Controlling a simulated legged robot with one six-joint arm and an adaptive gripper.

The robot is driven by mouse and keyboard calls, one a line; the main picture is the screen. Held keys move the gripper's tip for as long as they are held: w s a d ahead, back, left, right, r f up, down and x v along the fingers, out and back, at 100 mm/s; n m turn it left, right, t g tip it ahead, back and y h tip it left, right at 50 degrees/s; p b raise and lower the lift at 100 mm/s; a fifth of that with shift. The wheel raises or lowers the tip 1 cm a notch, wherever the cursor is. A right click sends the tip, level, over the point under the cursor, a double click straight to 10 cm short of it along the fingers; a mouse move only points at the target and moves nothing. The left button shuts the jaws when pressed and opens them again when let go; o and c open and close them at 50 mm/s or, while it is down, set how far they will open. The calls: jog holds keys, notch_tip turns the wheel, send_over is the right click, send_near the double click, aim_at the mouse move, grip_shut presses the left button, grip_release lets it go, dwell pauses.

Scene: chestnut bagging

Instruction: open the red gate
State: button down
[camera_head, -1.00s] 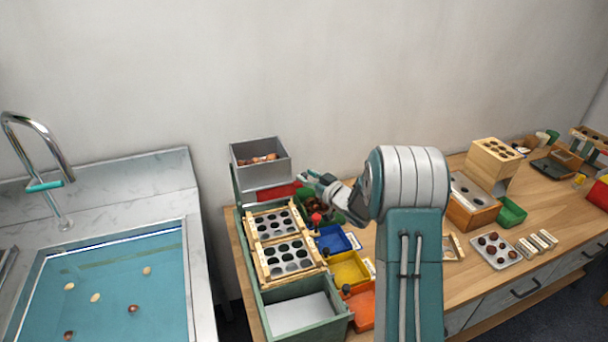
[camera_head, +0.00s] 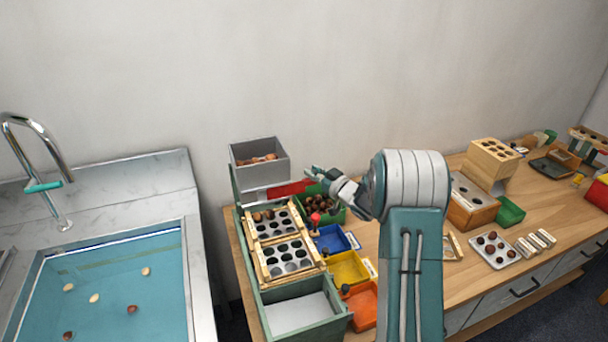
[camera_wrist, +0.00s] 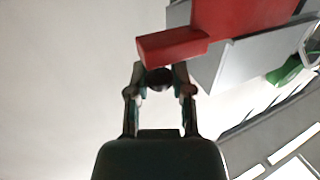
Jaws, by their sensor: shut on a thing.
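The red gate (camera_head: 289,188) is a flat red slide under the grey hopper (camera_head: 260,172), sticking out to its right. Several chestnuts show in the hopper. My gripper (camera_head: 312,174) is at the gate's right end. In the wrist view the gate (camera_wrist: 245,20) has a red end bar, and my gripper (camera_wrist: 160,76) is shut at that bar, with a dark round piece between the fingertips. The exact contact is partly hidden.
A green bin (camera_head: 338,217) with chestnuts stands right of the tray. Blue (camera_head: 333,240), yellow (camera_head: 348,268) and orange (camera_head: 362,307) bins line up in front of it. The sink (camera_head: 110,290) is at the left.

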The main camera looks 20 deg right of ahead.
jog(key=shift+d, duration=0.9)
jog(key=c, duration=0.8)
grip_release()
jog(key=shift+a, duration=0.1)
jog(key=v, duration=1.2)
jog(key=shift+w+f, duration=0.1)
jog(key=shift+f, duration=0.05)
